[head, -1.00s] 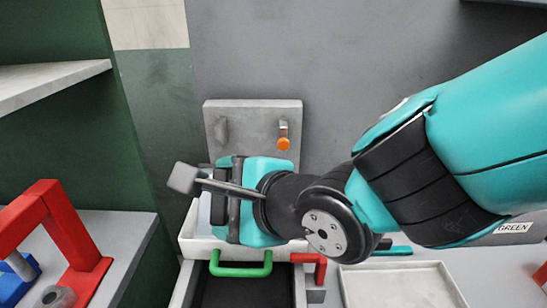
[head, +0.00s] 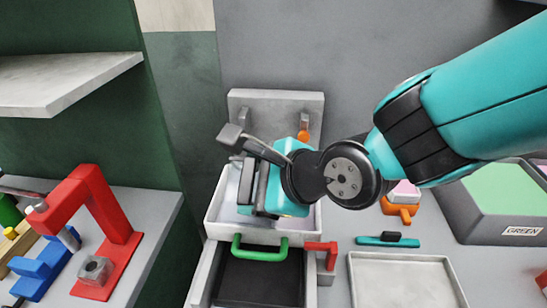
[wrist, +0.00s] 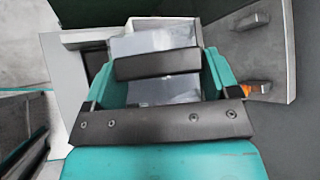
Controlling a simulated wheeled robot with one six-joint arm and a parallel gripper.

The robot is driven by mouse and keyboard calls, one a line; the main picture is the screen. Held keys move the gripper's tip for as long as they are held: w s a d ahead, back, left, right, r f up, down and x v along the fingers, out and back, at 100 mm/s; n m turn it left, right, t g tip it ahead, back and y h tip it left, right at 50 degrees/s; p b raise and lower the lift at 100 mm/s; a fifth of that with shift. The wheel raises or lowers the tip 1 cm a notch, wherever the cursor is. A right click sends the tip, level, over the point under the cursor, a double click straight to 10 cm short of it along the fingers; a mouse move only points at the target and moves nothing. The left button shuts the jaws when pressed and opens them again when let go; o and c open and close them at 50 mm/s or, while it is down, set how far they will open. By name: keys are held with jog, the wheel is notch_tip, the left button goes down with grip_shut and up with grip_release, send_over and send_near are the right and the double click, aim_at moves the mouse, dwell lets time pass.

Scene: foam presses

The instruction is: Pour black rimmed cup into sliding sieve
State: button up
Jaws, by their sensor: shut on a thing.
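My gripper (head: 256,190) is over the white tray (head: 214,222) with the green handle (head: 260,249), which seems to be the sliding sieve. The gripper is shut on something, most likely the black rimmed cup. In the head view my gripper and wrist hide the cup. In the wrist view a dark band (wrist: 158,63) crosses between the teal fingers, with pale grey surfaces in front of and behind it. I cannot tell whether the band is the cup's rim, nor how far the cup is tilted or what is in it.
A dark-floored drawer (head: 258,280) stands open below the tray. A red handle (head: 321,250) is beside it. A grey back plate (head: 275,96) with an orange knob (head: 303,137) rises behind. A red press frame (head: 103,220) stands left; an empty pale tray (head: 400,280) lies right.

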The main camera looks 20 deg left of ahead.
jog(key=shift+w+a+r+m+g+h+p, duration=0.1)
jog(key=shift+w+m+g+h+p, duration=0.15)
jog(key=shift+w+g+p, duration=0.45)
jog(key=shift+w+a+r+m+g+h+p, duration=0.1)
jog(key=shift+w+m+g+h+p, duration=0.2)
jog(key=shift+p, duration=0.75)
jog(key=w+g+p, duration=0.1)
jog(key=p, duration=0.1)
jog(key=w+m+g+p, duration=0.1)
jog(key=p, duration=0.1)
jog(key=w+f+m+g+p, duration=0.1)
jog(key=p, duration=0.2)
jog(key=shift+w+a, duration=0.3)
jog(key=shift+w+a+f+g+h+p, duration=0.1)
jog(key=shift+w+g+h+p, duration=0.15)
jog(key=shift+w+g+p, duration=0.55)
jog(key=w+p, duration=0.1)
jog(key=m+p, duration=0.1)
jog(key=p, duration=0.1)
jog(key=shift+w+a+r+g, duration=0.2)
jog(key=shift+w+g, duration=0.2)
jog(key=shift+w+a+f+m+g+p, duration=0.1)
jog(key=shift+w+a+m+g+p, duration=0.1)
jog(key=shift+w+m+g+p, duration=0.6)
jog(key=shift+w+n, duration=0.2)
jog(key=shift+n, duration=0.15)
jog(key=shift+s, duration=0.1)
